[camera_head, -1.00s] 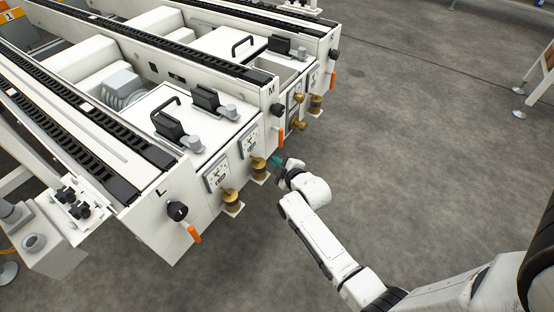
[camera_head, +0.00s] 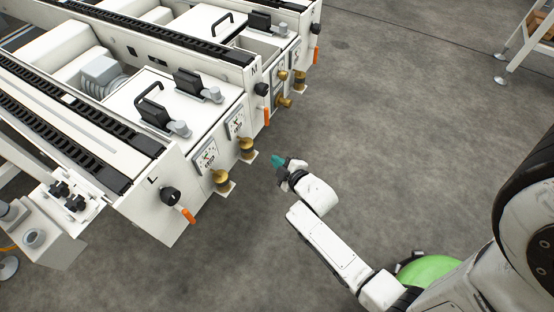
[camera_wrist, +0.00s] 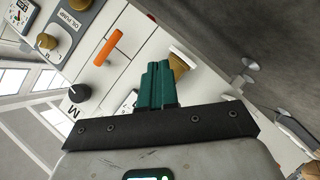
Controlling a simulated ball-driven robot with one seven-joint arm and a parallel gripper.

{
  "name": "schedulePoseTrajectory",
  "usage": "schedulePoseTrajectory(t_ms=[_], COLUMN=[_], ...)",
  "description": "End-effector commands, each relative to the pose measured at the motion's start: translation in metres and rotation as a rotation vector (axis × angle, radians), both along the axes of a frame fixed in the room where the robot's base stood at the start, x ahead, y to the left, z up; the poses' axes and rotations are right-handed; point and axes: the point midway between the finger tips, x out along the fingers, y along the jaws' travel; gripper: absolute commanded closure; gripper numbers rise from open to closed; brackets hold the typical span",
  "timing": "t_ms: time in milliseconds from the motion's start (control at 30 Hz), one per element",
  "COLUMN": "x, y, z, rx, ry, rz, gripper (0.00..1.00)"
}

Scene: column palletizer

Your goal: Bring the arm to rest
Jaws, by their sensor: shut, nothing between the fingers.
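My gripper (camera_head: 277,160) shows in the head view at the end of my white arm, in open air to the right of the machine's front face. Its teal fingers are together with nothing between them; they also fill the middle of the wrist view (camera_wrist: 157,86). The fingers are apart from the brass fittings on the machine. My arm is bent and stretched forward over the floor.
The white machine (camera_head: 150,212) has black knobs (camera_head: 169,196), orange handles (camera_head: 188,215), gauges (camera_head: 205,158) and brass fittings (camera_head: 221,180) sticking out. Grey floor (camera_head: 400,130) is clear to the right. A white-legged stand (camera_head: 515,60) is at upper right.

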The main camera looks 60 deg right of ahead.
Motion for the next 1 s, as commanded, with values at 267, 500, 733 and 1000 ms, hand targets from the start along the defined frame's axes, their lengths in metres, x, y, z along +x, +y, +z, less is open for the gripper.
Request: schedulePoseTrajectory(t_ms=[267,500,733,1000], x=[0.000,-0.001,-0.018,-0.068], y=[0.000,0.006,0.040,0.096], z=[0.000,0.001,0.004,0.024], rx=[0.000,0.053,0.302,0.583], ry=[0.000,0.030,0.200,0.462], rz=[0.000,-0.012,-0.092,-0.231], gripper=[1.00,1.00,1.00,1.00])
